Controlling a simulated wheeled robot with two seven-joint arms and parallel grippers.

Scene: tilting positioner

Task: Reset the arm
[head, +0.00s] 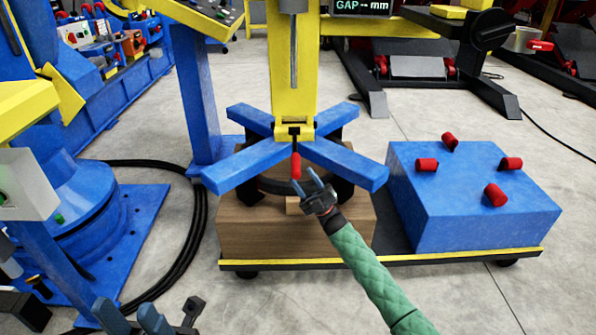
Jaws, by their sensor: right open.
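A red handle (296,166) hangs below a dark bracket at the foot of the yellow column (292,80). It points down between the blue crossed arms (338,160). I cannot tell for certain which part is the arm named in the task. My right gripper (308,181), on a green-sleeved arm, is open with its fingers just below and right of the red handle. Touching cannot be made out. My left gripper (132,317) shows only as two separated blue-grey fingertips at the bottom left edge, with nothing seen between them.
The crossed arms stand over a wooden block (255,232) on a low wheeled cart (350,263). A blue box (480,215) with several red knobs stands at the right. A blue machine base (85,215) and black cables (195,230) are at the left. Front floor is clear.

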